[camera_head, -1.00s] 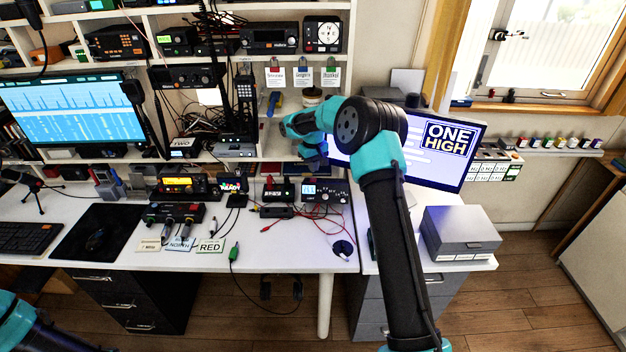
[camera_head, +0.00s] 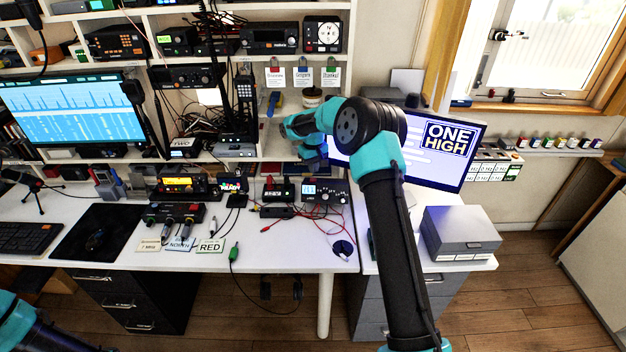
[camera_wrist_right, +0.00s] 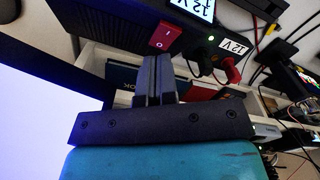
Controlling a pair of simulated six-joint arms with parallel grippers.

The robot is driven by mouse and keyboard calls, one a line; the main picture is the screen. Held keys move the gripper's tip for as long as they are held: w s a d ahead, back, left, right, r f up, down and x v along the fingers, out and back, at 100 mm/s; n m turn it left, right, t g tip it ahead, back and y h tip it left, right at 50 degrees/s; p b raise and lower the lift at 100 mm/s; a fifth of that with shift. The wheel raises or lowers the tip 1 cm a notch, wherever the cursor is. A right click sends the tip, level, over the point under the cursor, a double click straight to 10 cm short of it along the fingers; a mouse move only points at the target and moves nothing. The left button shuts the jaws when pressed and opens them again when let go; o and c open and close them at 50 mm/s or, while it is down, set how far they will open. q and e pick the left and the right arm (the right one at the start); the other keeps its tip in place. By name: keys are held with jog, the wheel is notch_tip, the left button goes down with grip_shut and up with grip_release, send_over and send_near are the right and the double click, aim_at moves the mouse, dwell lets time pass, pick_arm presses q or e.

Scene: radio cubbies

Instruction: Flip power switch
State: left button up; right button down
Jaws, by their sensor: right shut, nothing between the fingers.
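A red rocker switch (camera_wrist_right: 165,37) with a white mark sits on the front of a black power supply (camera_wrist_right: 125,20) in the right wrist view. The supply has a lit display (camera_wrist_right: 195,8) and a "12 V" label (camera_wrist_right: 235,47). My right gripper (camera_wrist_right: 158,58) is shut and empty, its fingertips right at the edge of the switch. I cannot tell whether they touch it. In the head view the teal right wrist hangs over the back of the desk, above a black box with a display (camera_head: 325,192). Only part of my left arm shows at lower left; its gripper is out of view.
Red and black leads (camera_head: 318,212) run beside the boxes. A smaller red-lit box (camera_head: 278,190) stands left of the black box. A monitor (camera_head: 445,150) is right of my right wrist, and a grey case (camera_head: 458,233) stands on the right desk.

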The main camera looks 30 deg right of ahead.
aim_at(313, 179)
jog(key=shift+f, duration=1.35)
dwell(1.0)
jog(key=shift+r, duration=3.55)
